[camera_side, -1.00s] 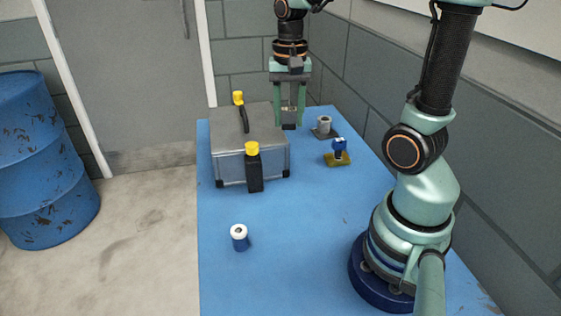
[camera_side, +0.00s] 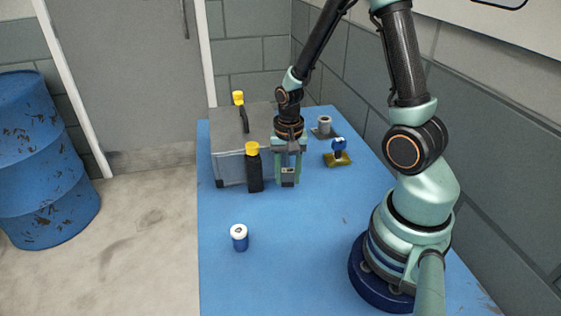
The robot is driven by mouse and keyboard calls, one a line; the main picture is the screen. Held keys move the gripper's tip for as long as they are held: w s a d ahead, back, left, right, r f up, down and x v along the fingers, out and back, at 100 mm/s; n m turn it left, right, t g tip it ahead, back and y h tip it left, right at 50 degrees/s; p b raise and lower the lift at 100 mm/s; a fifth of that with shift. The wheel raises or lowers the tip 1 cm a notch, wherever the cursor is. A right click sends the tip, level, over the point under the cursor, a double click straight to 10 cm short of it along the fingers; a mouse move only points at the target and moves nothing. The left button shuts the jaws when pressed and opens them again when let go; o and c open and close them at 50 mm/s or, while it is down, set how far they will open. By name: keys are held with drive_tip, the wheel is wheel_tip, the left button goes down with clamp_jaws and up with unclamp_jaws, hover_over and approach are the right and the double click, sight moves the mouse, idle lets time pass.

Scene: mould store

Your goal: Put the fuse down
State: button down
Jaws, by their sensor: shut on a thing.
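My gripper (camera_side: 288,180) points down over the blue table, just right of the grey case. It is shut on the fuse (camera_side: 288,176), a small grey and dark block that shows between the fingers. The fingers and wrist hide part of it. The fuse is low and close to the table top; I cannot tell whether it touches.
A grey case (camera_side: 229,165) with a black handle stands left of my gripper. A black bottle with a yellow cap (camera_side: 254,172) stands close at its left. A blue knob on a yellow base (camera_side: 338,158) and a grey cup (camera_side: 324,123) are right. A white-topped blue cylinder (camera_side: 239,238) stands in front.

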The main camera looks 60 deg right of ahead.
sight(287, 170)
drive_tip(key=shift+f, duration=1.2)
drive_tip(key=shift+f, duration=0.2)
drive_tip(key=shift+c, duration=2.1)
unclamp_jaws()
wheel_tip(287, 170, up, 12)
drive_tip(key=shift+a+r, duration=0.1)
drive_tip(key=shift+r, duration=0.05)
drive_tip(key=s+a+r+n+t, duration=0.1)
drive_tip(key=a+r+n+t, duration=0.4)
drive_tip(key=a+r+n, duration=0.4)
wheel_tip(287, 170, up, 3)
drive_tip(key=shift+s+f+n, duration=0.15)
drive_tip(key=shift+n, duration=0.85)
drive_tip(key=shift+o, duration=0.5)
drive_tip(key=shift+s+a+r+n+t, duration=0.15)
drive_tip(key=shift+r+n+t, duration=0.1)
drive_tip(key=shift+n+t, duration=0.05)
